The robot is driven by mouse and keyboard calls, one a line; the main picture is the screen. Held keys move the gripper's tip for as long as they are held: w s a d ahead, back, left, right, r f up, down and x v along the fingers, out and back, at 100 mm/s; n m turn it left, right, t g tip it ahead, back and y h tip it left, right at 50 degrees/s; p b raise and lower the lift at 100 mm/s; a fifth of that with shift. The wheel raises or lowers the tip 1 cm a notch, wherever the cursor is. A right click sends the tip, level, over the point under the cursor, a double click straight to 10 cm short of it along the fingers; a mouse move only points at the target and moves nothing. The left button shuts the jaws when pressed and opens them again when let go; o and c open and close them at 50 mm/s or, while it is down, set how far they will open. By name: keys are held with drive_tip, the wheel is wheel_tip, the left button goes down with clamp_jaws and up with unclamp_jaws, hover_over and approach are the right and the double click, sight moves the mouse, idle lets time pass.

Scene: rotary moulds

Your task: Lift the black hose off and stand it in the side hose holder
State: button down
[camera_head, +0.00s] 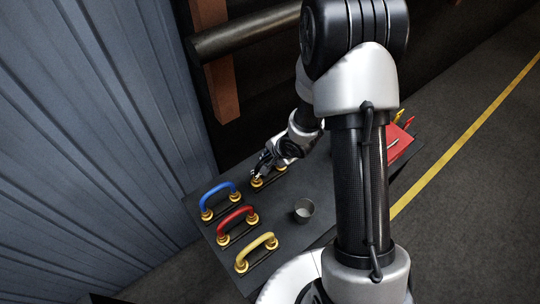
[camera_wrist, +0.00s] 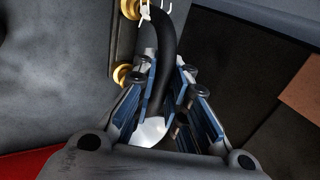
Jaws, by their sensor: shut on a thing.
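My gripper (camera_head: 263,166) is at the far end of the dark table, over a base with two gold fittings (camera_head: 257,182). In the wrist view my gripper (camera_wrist: 172,80) is shut on the curved black hose (camera_wrist: 167,35), which runs between its blue fingers. Two gold fittings (camera_wrist: 122,74) lie just left of the hose. Whether the hose ends are clear of them I cannot tell. In the head view the gripper mostly hides the hose. A round grey open cup (camera_head: 304,209) stands on the table, right of the coloured hoses; it may be the side hose holder.
Blue (camera_head: 218,189), red (camera_head: 235,214) and yellow (camera_head: 257,245) hoses arch over gold fittings on the table (camera_head: 279,232). A red box (camera_head: 398,141) is at the table's right. A corrugated wall (camera_head: 90,130) bounds the left. My arm covers part of the table.

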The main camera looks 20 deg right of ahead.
drive_tip(key=c, duration=1.5)
unclamp_jaws()
drive_tip(key=shift+f, duration=0.1)
drive_tip(key=s+d+r+n+t+h+b, duration=0.1)
drive_tip(key=s+d+r+n+h+b, duration=0.3)
drive_tip(key=r, duration=0.7)
drive_tip(key=s+d+r+n+t+h+p, duration=0.15)
drive_tip(key=s+d+r, duration=0.4)
drive_tip(key=r, duration=0.65)
drive_tip(key=s+a+n+g+y+b, duration=0.1)
drive_tip(key=s+a+n, duration=0.1)
drive_tip(key=s, duration=0.3)
drive_tip(key=s+a+n+g+y+b, duration=0.1)
drive_tip(key=s+a+n, duration=0.2)
drive_tip(key=s, duration=0.3)
drive_tip(key=s+a+n+g+y+b, duration=0.1)
drive_tip(key=s+a+n+b, duration=0.1)
drive_tip(key=s+a+n, duration=0.1)
drive_tip(key=shift+s+a+r, duration=0.2)
drive_tip(key=shift+s+a, duration=0.25)
drive_tip(key=shift+s, duration=0.25)
drive_tip(key=shift+s+a+r, duration=0.15)
drive_tip(key=shift+s+a, duration=0.25)
drive_tip(key=shift+s, duration=0.3)
